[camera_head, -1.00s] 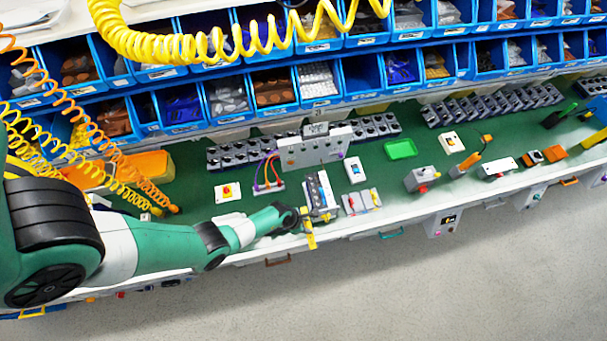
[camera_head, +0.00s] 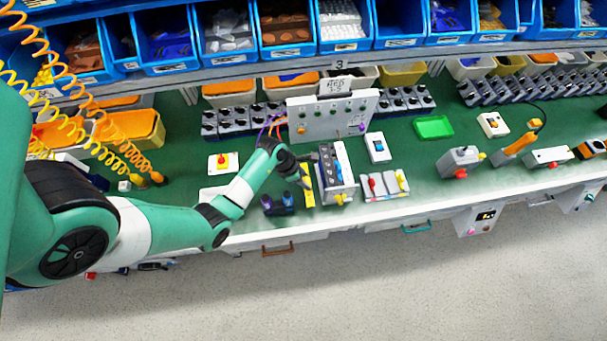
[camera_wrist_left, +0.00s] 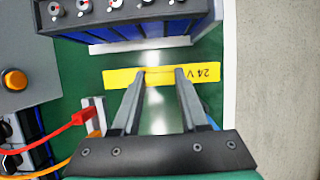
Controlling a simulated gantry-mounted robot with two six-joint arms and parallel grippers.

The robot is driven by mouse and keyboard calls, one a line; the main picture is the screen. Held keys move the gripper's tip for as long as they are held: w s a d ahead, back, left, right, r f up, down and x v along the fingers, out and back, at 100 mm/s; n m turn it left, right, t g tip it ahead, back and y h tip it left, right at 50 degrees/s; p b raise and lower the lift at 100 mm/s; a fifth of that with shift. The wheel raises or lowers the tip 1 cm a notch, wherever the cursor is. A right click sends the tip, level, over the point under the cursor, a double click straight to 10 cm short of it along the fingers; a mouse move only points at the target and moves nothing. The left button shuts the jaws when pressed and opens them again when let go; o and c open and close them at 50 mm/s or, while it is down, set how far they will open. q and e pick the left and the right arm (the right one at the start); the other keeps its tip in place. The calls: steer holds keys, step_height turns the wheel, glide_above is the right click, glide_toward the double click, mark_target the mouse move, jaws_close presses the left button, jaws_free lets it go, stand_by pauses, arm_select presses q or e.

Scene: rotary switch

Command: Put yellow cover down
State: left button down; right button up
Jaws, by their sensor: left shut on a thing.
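The yellow cover (camera_wrist_left: 118,77) is a flat strip marked "24 V". In the left wrist view it lies crosswise between the tips of my left gripper (camera_wrist_left: 160,76), which is shut on its middle. In the head view the cover (camera_head: 308,191) shows at my left gripper (camera_head: 302,171), just left of the switch block. The switch block (camera_head: 336,172) has dark and blue modules with small knobs; it also shows at the top of the left wrist view (camera_wrist_left: 128,17), apart from the cover. Whether the cover touches the green bench is unclear. My right gripper is not in view.
A grey panel (camera_head: 325,117) with red and purple cables stands behind. A small dark object with blue-purple tops (camera_head: 278,205) is left of the gripper. A grey plate with red and yellow parts (camera_head: 384,186) is right of the block. The bench's front edge is close.

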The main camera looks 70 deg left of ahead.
arm_select(q)
steer(key=shift+a+f, duration=0.5)
steer(key=shift+f, duration=0.25)
steer(key=shift+w+a+f, duration=0.15)
steer(key=shift+a, duration=0.15)
steer(key=shift+a+f, duration=0.1)
steer(key=shift+f, duration=0.15)
step_height(320, 180, down, 3)
steer(key=shift+a+r+b, duration=0.1)
steer(key=shift+a+b, duration=0.05)
steer(key=shift+b, duration=0.75)
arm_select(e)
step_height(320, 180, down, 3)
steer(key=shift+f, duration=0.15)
arm_select(q)
steer(key=shift+f, duration=0.2)
steer(key=shift+f, duration=0.15)
steer(key=shift+c, duration=2.1)
jaws_free()
